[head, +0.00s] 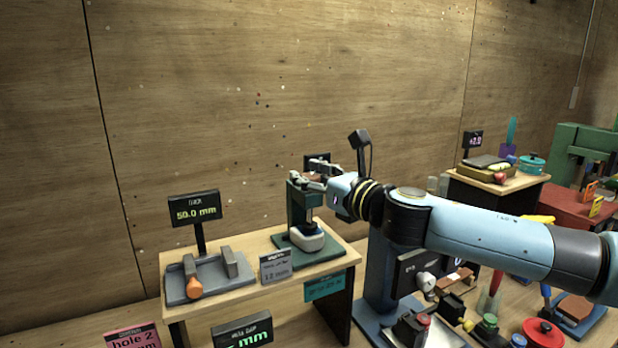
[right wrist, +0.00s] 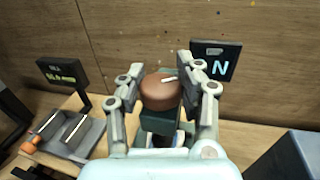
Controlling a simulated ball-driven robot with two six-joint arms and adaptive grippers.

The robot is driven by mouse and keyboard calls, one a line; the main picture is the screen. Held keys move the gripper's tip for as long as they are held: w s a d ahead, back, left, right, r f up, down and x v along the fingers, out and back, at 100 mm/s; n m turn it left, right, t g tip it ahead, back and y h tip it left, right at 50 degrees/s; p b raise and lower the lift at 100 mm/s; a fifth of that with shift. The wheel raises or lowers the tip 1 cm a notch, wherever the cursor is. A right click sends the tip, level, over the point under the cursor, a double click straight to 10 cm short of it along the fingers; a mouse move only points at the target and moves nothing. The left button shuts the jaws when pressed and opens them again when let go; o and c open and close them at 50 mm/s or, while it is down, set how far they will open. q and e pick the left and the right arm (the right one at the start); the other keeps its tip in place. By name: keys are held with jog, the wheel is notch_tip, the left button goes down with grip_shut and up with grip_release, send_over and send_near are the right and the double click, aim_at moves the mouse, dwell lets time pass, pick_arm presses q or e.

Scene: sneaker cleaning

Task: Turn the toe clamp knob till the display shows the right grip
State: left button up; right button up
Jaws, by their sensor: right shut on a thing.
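The toe clamp is a dark green stand (head: 302,205) on a green base at the right end of the small wooden bench. A white-and-grey shoe-like piece (head: 306,240) sits under it. Its round brown knob (right wrist: 158,94) with a white mark is on top. My right gripper (right wrist: 160,90) has its fingers on both sides of the knob and is shut on it; in the head view the gripper (head: 318,181) largely covers the knob. The clamp display (right wrist: 217,62) stands behind, with a light "N" readable; the rest of its text is unclear. My left gripper is in neither view.
A vise-like fixture (head: 213,283) with an orange knob and a display (head: 194,208) reading 50.0 mm stands on the left of the bench. A grey card (head: 275,266) reads 12 mm. Several tools and coloured parts crowd the lower right. The wooden wall is close behind.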

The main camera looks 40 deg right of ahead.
jog(key=m+g+h, duration=0.1)
jog(key=m+h, duration=0.2)
jog(key=h, duration=0.1)
jog(key=m+g+h, duration=0.2)
jog(key=m+h, duration=0.1)
jog(key=h, duration=0.2)
jog(key=shift+f, duration=0.1)
jog(key=m+g+h, duration=0.5)
jog(key=g, duration=0.1)
jog(key=shift+m+g+h, duration=0.3)
jog(key=m+g+h+b, duration=0.1)
jog(key=m+g, duration=0.1)
jog(key=g, duration=0.1)
jog(key=m+g+h, duration=0.1)
jog(key=m+g, duration=0.1)
jog(key=g, duration=0.1)
jog(key=shift+g+b, duration=0.3)
jog(key=shift+b, duration=0.05)
jog(key=shift+s+m+g+y+b, duration=0.1)
jog(key=shift+m+g+y+b, duration=0.2)
jog(key=shift+m+g+b, duration=1.85)
jog(key=m+g+p, duration=0.1)
jog(key=g, duration=0.2)
jog(key=shift+p, duration=0.35)
jog(key=o, duration=1.2)
jog(key=v, duration=0.7)
jog(key=shift+a, duration=0.3)
